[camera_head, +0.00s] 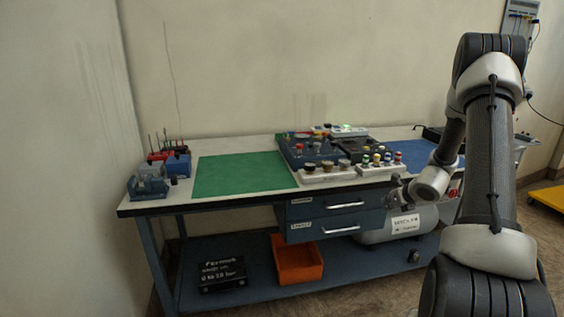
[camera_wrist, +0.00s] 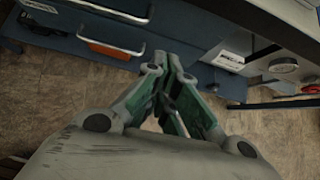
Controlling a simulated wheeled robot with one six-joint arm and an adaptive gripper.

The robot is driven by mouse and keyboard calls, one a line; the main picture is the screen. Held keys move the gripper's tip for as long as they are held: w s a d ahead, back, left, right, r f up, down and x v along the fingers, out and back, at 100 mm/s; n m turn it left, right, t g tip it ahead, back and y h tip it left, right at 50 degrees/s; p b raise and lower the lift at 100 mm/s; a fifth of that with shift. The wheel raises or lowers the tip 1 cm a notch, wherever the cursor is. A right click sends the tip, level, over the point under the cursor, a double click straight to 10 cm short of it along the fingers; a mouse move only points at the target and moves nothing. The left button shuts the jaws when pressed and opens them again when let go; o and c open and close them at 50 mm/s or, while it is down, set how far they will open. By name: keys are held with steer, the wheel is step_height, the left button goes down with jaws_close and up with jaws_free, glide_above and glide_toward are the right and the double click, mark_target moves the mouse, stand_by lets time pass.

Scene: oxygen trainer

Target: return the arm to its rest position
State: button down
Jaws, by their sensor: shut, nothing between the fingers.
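My arm rises along the right side of the head view, with its wrist end in front of the workbench's right part. My gripper (camera_wrist: 172,62) shows in the wrist view with its fingertips together and nothing between them. It points toward the bench front and the floor, apart from any object. In the head view the fingers are too small and too dark to make out clearly near the bench edge.
The workbench (camera_head: 160,207) carries a green mat (camera_head: 240,174), a dark trainer panel (camera_head: 318,150) and a white rack of fittings (camera_head: 345,174). Blue drawers (camera_head: 325,229) hang below. An orange bin (camera_head: 298,262) and a black case (camera_head: 222,275) sit on the lower shelf.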

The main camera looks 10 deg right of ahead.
steer(key=s+a+r+n+g+y, duration=0.2)
steer(key=s+a+r+n+y, duration=0.1)
steer(key=s+a+n, duration=0.4)
steer(key=s+a+r+n+g+y, duration=0.25)
steer(key=s+a+n, duration=0.25)
steer(key=s+n, duration=0.35)
steer(key=s+a+r+n+h, duration=0.3)
steer(key=s+r+n, duration=0.7)
steer(key=r, duration=0.2)
steer(key=s+a+r+n+h, duration=0.3)
steer(key=s+r+n, duration=0.6)
steer(key=s+r, duration=0.2)
steer(key=shift+r+n, duration=0.35)
steer(key=shift+r, duration=0.2)
